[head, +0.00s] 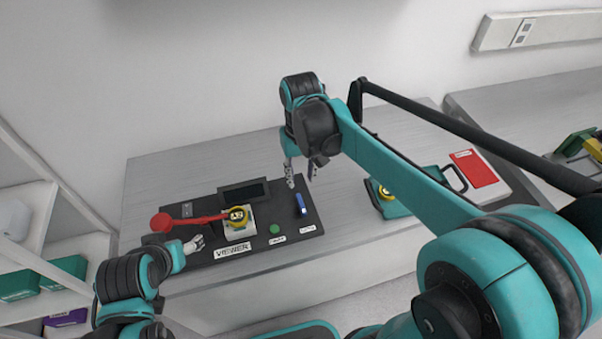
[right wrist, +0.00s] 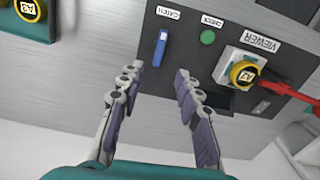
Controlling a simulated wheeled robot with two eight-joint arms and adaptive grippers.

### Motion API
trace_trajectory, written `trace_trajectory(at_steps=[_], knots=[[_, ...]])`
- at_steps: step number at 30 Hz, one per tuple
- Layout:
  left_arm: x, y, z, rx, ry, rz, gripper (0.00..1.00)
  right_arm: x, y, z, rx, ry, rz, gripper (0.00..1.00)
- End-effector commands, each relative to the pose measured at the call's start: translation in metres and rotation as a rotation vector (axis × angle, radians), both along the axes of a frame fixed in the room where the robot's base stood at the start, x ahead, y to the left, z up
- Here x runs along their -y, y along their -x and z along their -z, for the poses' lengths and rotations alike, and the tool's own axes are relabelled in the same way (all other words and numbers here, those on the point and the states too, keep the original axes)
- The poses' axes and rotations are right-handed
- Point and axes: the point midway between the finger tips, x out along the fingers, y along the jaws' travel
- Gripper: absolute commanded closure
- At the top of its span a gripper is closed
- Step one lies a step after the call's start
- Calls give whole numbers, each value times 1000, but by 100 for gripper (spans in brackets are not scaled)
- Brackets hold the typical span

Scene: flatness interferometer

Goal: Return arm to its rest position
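My right gripper (head: 301,176) hangs over the back right of the dark viewer board (head: 266,254), near the blue catch piece (head: 300,204). In the right wrist view its fingers (right wrist: 160,70) are spread and empty, with the blue catch piece (right wrist: 160,47) beyond them. A red arm (head: 190,220) with a round red end (head: 161,222) reaches left from the viewer stand (head: 238,234). A yellow-ringed disc (head: 238,215) sits on the stand. My left gripper (head: 197,243) is low at the board's left side, below the red arm; its finger opening is too small to judge.
A green button (head: 275,229) is on the board beside the catch. A teal tray (head: 393,208) with another yellow-ringed piece (head: 386,192) and a red card (head: 474,168) lie to the right. Shelves with green boxes (head: 66,270) stand at left.

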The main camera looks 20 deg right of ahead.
Motion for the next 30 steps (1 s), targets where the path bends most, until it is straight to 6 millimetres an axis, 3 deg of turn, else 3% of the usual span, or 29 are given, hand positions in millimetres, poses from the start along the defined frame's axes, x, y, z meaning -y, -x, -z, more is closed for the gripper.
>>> trace_trajectory(at_steps=[17, 20, 30], knots=[[0, 0, 1, 0, 0, 0, 32, 1, 2, -1, 8, -1, 1, 66], [0, 0, 4, 0, 0, 0, 32, 5, 11, 0, 49, -5, 7, 66], [0, 0, 27, 0, 0, 0, 32, 34, 78, 25, 393, -24, 45, 66]])
